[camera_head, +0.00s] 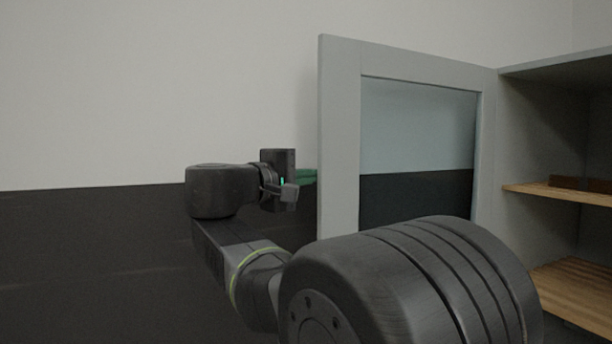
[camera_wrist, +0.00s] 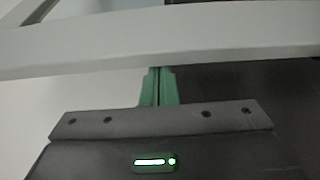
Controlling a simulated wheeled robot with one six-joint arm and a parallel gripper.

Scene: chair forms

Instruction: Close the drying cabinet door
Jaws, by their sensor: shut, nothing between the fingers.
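The drying cabinet door (camera_head: 340,130) is a grey frame with a glass pane. It stands wide open to the left of the cabinet (camera_head: 555,68), hinged at the cabinet's left side. My gripper (camera_head: 307,176) has green fingers and is at the door's free edge; their tips are hidden behind the door in the head view. In the wrist view the door's frame (camera_wrist: 160,40) crosses the picture as a pale bar. The shut green fingers (camera_wrist: 158,86) point at it and pass out of sight at its edge. I cannot tell whether they touch it.
Inside the cabinet are a wooden shelf (camera_head: 562,194) and a slatted wooden floor (camera_head: 578,290). A small brown item (camera_head: 580,184) lies on the shelf. A wall, pale above and dark below (camera_head: 90,240), stands behind. My arm covers the door's lower part.

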